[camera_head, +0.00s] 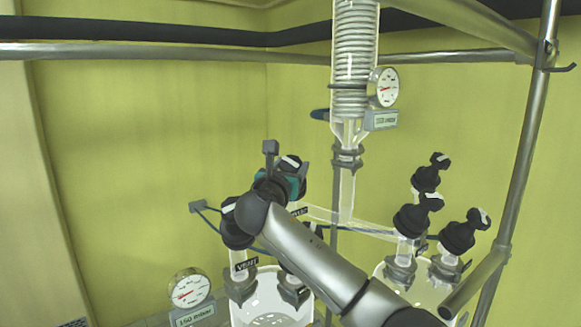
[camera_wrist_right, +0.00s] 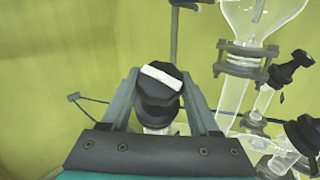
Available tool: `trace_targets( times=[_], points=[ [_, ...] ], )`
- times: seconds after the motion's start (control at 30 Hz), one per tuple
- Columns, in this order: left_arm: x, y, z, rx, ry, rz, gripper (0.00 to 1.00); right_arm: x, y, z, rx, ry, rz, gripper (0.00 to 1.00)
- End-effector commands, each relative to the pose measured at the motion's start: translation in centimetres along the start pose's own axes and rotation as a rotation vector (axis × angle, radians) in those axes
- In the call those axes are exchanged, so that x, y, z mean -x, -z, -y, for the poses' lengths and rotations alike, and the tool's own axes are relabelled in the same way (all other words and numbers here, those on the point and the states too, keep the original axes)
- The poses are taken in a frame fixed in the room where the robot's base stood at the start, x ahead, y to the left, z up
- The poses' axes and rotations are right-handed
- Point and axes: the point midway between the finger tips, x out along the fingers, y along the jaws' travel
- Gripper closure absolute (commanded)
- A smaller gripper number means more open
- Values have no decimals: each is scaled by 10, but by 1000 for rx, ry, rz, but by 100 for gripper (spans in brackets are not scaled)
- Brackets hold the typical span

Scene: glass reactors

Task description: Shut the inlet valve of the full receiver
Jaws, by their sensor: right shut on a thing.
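My right gripper (camera_head: 284,180) reaches in from the lower right and is shut on a black valve knob (camera_head: 290,162) above the left receiver (camera_head: 268,299). In the right wrist view, the gripper's two fingers (camera_wrist_right: 160,82) stand either side of this knob (camera_wrist_right: 158,97), which has a white bar across its top. A label below the knob is partly hidden by my arm. The right receiver (camera_head: 393,272) carries several black valves. I cannot tell the fill levels. My left gripper is out of view.
A glass condenser coil (camera_head: 354,60) with a round gauge (camera_head: 383,87) hangs above, behind my gripper. Another gauge (camera_head: 189,289) stands at lower left. A metal frame post (camera_head: 521,150) rises on the right. Open space lies left of the left receiver's valves.

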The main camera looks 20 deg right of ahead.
Motion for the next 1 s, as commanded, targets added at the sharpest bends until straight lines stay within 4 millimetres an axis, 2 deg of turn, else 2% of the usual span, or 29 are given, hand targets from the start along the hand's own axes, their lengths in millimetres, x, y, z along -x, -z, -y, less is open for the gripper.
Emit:
trace_targets(
  times=[0.07,0.1,0.33,0.6,0.73,0.87,1.0],
  points=[
    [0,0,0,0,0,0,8,0,1,0,0,0,-3,94],
    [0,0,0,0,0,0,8,0,1,0,0,-1,-3,36],
    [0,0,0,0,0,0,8,0,1,0,0,-1,-2,10],
    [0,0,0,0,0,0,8,0,0,0,0,-1,-1,8],
    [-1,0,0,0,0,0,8,-1,-10,-1,-2,-2,1,8],
    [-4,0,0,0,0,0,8,-2,-33,-3,-6,-2,3,8],
    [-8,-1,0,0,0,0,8,-3,-67,-6,-5,-2,4,8]
  ],
)
